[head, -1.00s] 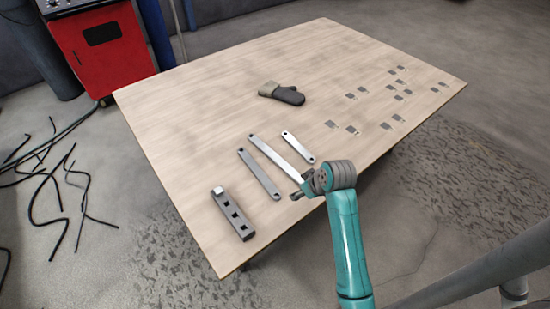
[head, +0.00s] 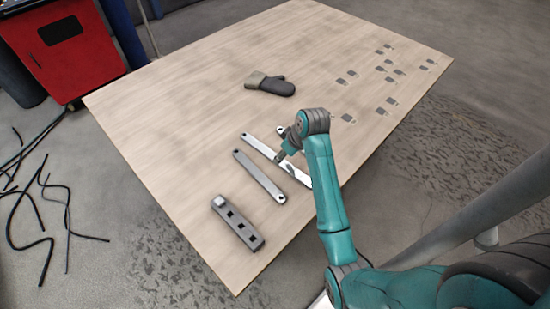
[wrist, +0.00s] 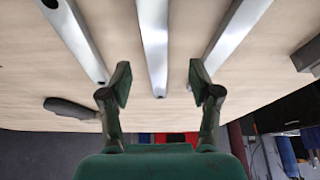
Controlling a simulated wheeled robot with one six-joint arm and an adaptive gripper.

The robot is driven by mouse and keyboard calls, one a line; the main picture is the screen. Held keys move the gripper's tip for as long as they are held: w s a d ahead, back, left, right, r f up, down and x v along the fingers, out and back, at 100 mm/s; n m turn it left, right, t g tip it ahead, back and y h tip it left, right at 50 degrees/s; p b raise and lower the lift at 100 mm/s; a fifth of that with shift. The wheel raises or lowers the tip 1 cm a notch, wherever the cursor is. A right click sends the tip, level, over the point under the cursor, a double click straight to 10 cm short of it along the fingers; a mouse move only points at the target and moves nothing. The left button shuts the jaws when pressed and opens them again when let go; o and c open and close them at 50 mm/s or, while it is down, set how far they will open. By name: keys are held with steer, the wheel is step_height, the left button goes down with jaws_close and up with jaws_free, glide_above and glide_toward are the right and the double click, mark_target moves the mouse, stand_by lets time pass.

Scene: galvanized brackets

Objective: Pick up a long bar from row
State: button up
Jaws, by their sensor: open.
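Three flat grey metal bars lie in a row on the table. The long bar (head: 258,144) is the middle one, partly hidden by my arm in the head view. A shorter bar (head: 260,177) lies left of it, and the shortest bar (head: 280,130) is mostly hidden behind my wrist. My gripper (head: 283,157) is over the long bar, open and empty. In the wrist view my gripper (wrist: 160,83) has its fingers apart, with the long bar (wrist: 155,45) showing between them. The other bars lie outside the fingers. I cannot tell the height above the bar.
A grey block with square holes (head: 238,223) lies near the table's left front edge. A dark mitt (head: 269,86) lies behind the bars. Several small brackets (head: 388,70) lie at the right. The wooden table (head: 180,110) is clear at the left and back.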

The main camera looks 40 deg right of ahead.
steer(key=x, duration=0.2)
steer(key=w+x, duration=0.1)
steer(key=x, duration=0.2)
steer(key=shift+d+r, duration=0.1)
steer(key=shift+d, duration=0.15)
steer(key=shift+w+f, duration=0.2)
steer(key=shift+f, duration=0.3)
jaws_close()
